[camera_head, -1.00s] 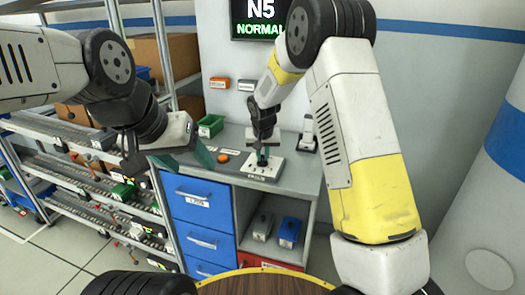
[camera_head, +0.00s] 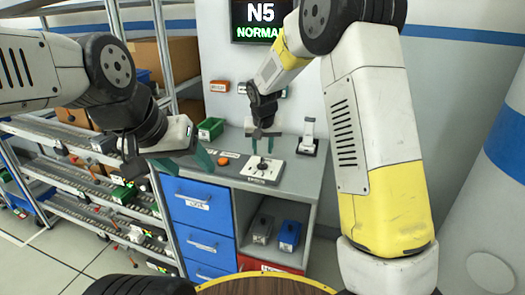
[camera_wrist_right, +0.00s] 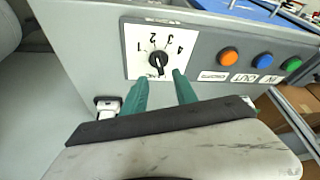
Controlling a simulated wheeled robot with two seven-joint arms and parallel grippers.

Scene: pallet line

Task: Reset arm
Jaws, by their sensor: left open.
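My right gripper (camera_head: 263,150) is above the white dial plate (camera_head: 280,172) on the grey workbench. In the right wrist view its two green fingers (camera_wrist_right: 160,82) are apart with nothing between them. The black rotary knob (camera_wrist_right: 159,62) is beyond the fingertips, on a plate numbered 1 to 4; I cannot tell for certain which number it points to. My left gripper (camera_head: 186,162) is open and empty in front of the bench's left part, its green fingers spread apart.
A small black-and-white device (camera_head: 308,140) stands at the right. Blue drawers (camera_head: 200,215) are below the benchtop. A roller rack (camera_head: 75,180) is at the left.

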